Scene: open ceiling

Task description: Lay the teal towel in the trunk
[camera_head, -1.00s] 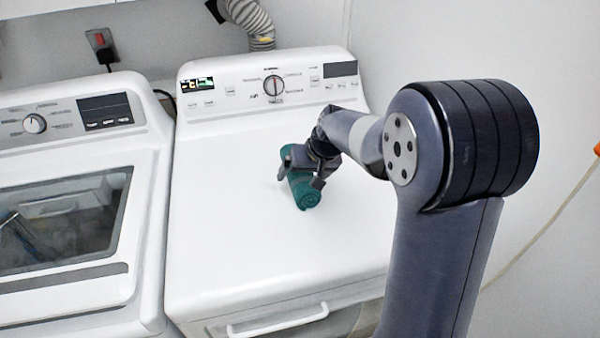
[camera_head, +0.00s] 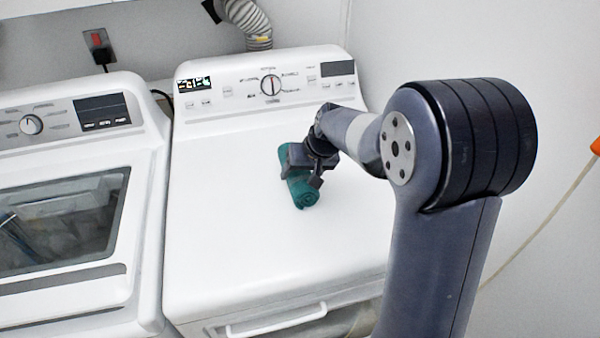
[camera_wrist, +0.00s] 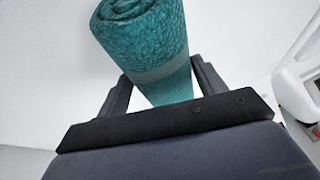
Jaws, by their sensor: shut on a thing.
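The teal towel (camera_head: 304,190) is rolled up and lies on the white top of a dryer in the head view. My gripper (camera_head: 303,171) is around the middle of the roll, shut on it from above. In the wrist view the roll (camera_wrist: 145,42) shows its spiral end at the top, and it sits between the two fingers of my gripper (camera_wrist: 160,88). I cannot tell whether the roll is touching the dryer top or just above it. No trunk shows in these views.
The dryer top (camera_head: 235,240) is clear around the towel. Its control panel (camera_head: 270,85) stands at the back. A washer (camera_head: 80,210) with a glass lid stands at the left. A wall is close on the right, with a cable hanging along it.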

